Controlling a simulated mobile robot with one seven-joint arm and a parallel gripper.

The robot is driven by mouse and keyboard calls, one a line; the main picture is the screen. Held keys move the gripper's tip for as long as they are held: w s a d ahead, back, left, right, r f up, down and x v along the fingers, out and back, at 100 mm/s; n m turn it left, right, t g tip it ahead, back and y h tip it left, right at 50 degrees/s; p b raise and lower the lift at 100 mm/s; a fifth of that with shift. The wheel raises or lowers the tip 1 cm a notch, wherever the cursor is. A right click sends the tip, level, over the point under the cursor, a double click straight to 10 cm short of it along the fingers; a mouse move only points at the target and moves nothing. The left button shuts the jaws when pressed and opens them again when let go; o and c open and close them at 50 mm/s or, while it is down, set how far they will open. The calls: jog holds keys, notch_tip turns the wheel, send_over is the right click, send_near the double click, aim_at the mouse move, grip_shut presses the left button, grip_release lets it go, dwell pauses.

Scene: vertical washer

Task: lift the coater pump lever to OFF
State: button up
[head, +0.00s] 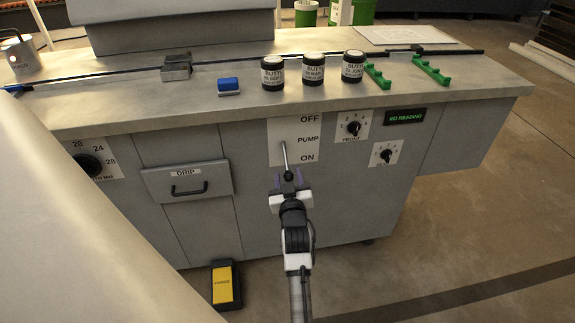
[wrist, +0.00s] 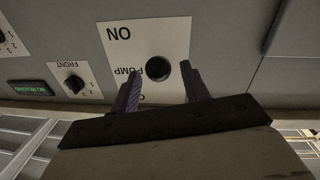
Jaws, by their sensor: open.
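The pump lever (head: 285,157) is a thin grey rod with a black knob on a white plate (head: 275,152) marked OFF at the top, PUMP in the middle and ON at the bottom. It slants down, with its knob toward ON. My gripper (head: 289,180) is open at the knob, one purple finger on each side. In the wrist view, which is upside down, the round black knob (wrist: 158,68) shows between the two fingertips, with a gap on both sides. Whether the fingers reach past the knob in depth, I cannot tell.
Right of the plate are the FRONT dial (head: 353,127), another dial (head: 385,155) and a NO READING display (head: 405,117). A DRIP drawer (head: 188,182) is to the left. Jars (head: 313,70) stand on the top above. A yellow-black pedal (head: 225,285) is on the floor.

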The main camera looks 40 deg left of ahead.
aim_at(286, 161)
jog(key=shift+x, duration=2.55)
grip_shut()
